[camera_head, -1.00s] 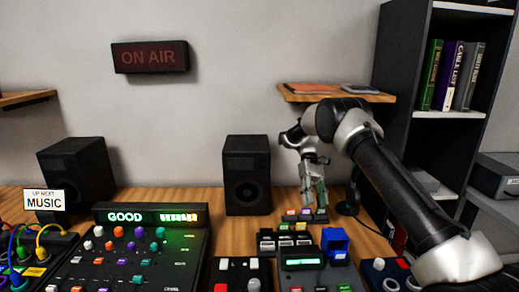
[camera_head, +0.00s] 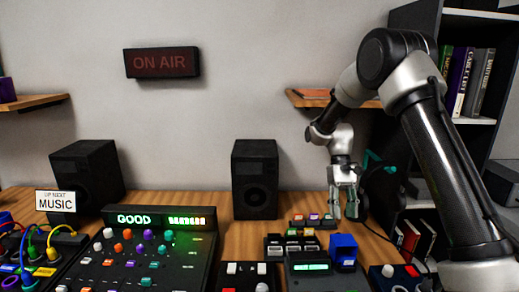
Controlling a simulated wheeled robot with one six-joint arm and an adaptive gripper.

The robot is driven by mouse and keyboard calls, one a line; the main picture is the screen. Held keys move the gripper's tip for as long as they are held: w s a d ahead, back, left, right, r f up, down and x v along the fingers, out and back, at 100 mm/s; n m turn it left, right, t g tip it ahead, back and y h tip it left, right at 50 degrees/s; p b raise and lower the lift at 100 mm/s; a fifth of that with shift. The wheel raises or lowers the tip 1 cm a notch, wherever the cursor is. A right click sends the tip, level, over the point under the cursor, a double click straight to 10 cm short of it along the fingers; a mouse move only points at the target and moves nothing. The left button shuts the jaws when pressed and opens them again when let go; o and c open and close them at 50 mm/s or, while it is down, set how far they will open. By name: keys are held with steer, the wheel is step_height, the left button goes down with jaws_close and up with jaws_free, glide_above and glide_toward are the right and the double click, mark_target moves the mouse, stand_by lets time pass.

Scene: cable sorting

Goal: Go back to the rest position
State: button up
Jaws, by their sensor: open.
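My gripper (camera_head: 345,203) hangs pointing down above the right part of the wooden desk (camera_head: 240,238). Its fingers are apart and nothing shows between them. It is just right of a rack of small coloured cartridges (camera_head: 312,220) and behind a blue box (camera_head: 343,248). My arm arches up on the right and comes down to the gripper.
A mixing console (camera_head: 190,258) with a lit "GOOD" display and a patch panel with coloured cables (camera_head: 45,255) stand at the left. Two black speakers (camera_head: 255,180) stand at the back. A dark shelf unit (camera_head: 480,122) with books is behind my arm. The air above the desk's middle is free.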

steer(key=s+d+r+t, duration=0.3)
steer(key=s+r, duration=0.3)
steer(key=s, duration=0.3)
steer(key=s+d+r+m+t, duration=0.1)
steer(key=s+d+r+t, duration=0.2)
steer(key=s+r, duration=0.4)
steer(key=s+d+r+m+t, duration=0.1)
steer(key=s+d+r+t, duration=0.3)
steer(key=s+r, duration=0.3)
steer(key=shift+s+r+t, duration=0.2)
steer(key=shift+s+t, duration=0.1)
steer(key=shift+s, duration=1.75)
